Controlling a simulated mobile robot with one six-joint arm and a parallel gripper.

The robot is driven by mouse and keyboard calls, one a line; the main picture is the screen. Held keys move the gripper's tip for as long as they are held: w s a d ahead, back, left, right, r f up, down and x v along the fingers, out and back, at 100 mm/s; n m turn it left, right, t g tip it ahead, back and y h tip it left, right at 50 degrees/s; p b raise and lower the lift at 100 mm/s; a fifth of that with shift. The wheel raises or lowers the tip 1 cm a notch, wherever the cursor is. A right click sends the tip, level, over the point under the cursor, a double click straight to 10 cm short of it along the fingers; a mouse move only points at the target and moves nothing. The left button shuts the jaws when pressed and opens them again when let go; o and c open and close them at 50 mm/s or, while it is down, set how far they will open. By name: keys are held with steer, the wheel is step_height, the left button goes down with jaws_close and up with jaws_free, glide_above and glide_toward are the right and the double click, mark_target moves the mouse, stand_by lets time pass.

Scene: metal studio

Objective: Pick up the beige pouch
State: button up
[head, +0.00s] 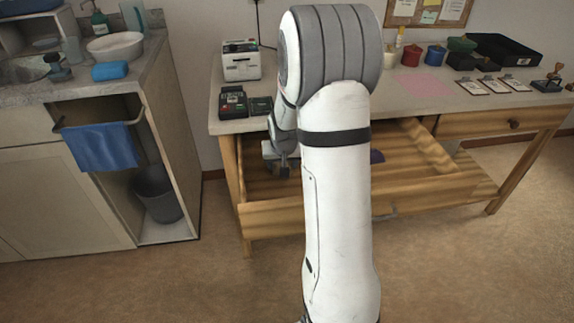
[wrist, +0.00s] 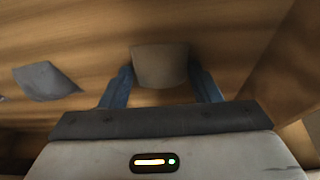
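The beige pouch (wrist: 160,66) shows in the wrist view, on the wooden drawer floor straight ahead of my gripper (wrist: 161,76). My gripper's two blue-grey fingers are spread apart, one at each side of the pouch. I cannot tell whether they touch it. In the head view my gripper (head: 281,172) is low over the left part of the open drawer (head: 300,216). My arm hides much of the drawer there, and I cannot make out the pouch.
A blue-grey item (wrist: 45,82) lies left of the pouch in the wrist view. Drawer walls stand close around my gripper. The desk top (head: 330,104) above carries a card terminal (head: 232,103), a printer (head: 241,62) and several pots.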

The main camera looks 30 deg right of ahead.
steer(key=c, duration=0.5)
steer(key=shift+r, duration=0.1)
